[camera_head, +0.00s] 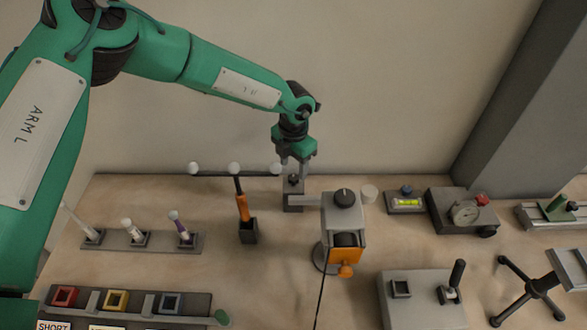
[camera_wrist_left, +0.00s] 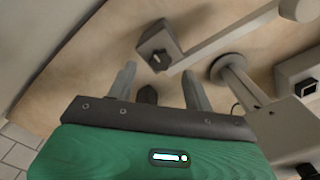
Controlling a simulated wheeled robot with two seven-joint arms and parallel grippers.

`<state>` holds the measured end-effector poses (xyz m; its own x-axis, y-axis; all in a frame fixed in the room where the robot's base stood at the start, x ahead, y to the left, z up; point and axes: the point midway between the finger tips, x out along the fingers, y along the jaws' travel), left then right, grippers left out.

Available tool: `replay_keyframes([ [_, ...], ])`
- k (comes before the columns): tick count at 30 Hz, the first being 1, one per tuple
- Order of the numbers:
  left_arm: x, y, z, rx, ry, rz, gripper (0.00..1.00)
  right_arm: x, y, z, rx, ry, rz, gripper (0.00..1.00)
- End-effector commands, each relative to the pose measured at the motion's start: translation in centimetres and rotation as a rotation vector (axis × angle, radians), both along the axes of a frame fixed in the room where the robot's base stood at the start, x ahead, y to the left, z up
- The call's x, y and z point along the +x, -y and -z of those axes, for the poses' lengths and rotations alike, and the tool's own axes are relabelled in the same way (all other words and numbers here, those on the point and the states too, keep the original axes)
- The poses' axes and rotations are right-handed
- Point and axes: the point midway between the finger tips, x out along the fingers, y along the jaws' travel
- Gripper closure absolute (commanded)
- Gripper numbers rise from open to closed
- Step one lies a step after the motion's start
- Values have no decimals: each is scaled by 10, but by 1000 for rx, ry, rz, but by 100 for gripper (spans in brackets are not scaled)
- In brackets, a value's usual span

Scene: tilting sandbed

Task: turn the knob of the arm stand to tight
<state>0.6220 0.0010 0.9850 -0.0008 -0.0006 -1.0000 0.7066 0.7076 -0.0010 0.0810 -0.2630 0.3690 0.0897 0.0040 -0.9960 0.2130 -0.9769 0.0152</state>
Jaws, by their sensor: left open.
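The arm stand has a grey horizontal arm (camera_head: 310,199) that ends at the left in a small grey block (camera_head: 293,201) with a dark knob (camera_head: 293,179) on it. In the left wrist view the knob (camera_wrist_left: 157,62) shows a pointed dark top on the block's face. My left gripper (camera_head: 296,166) is above the knob, pointing down, open and empty. In the left wrist view its fingertips (camera_wrist_left: 159,72) lie on either side of the knob's line, seemingly short of it. The exact gap is hard to tell. My right gripper is out of view.
A grey housing (camera_head: 345,214) with a black dial stands just right of the block. A tube rack (camera_head: 120,241) is farther left, a gauge box (camera_head: 446,212) right.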

Motion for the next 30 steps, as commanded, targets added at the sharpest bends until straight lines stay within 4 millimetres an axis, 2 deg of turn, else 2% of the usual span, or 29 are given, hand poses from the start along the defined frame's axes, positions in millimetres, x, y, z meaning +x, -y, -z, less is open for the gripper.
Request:
replay_keyframes([
  [3, -1, 0, 18, 1, -1, 1, 48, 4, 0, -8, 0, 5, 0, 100],
  [7, 0, 0, 32, 1, -1, 1, 48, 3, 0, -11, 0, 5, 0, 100],
  [18, 0, 0, 39, 1, 1, 1, 48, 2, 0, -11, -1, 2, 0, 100],
  [20, 0, 0, 39, 1, 1, 1, 56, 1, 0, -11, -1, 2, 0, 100],
  [25, 0, 0, 39, 0, 0, 1, 89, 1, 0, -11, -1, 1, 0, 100],
  [26, 0, 0, 39, 0, 0, 1, 92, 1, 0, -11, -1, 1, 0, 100],
  [30, 0, 0, 39, 0, 0, 4, 92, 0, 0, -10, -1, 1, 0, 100],
])
